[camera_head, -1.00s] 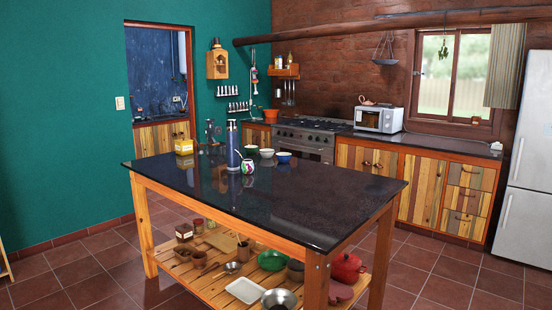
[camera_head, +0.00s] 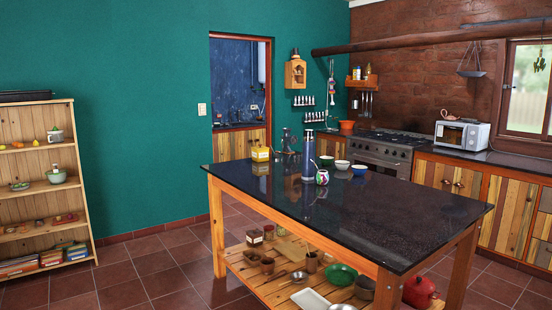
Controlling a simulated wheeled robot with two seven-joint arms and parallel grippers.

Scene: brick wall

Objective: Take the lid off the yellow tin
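A small yellow tin (camera_head: 260,154) stands on the far left corner of the dark-topped kitchen island (camera_head: 400,205). It looks box-shaped and upright, and its reflection shows in the glossy top. Its lid is too small to make out separately at this distance. Neither of my grippers is in the head view.
On the island near the tin stand a blue flask (camera_head: 308,157), a patterned cup (camera_head: 322,177) and several bowls. A wooden shelf (camera_head: 40,190) stands at the left wall. Tiled floor (camera_head: 165,270) is clear between shelf and island.

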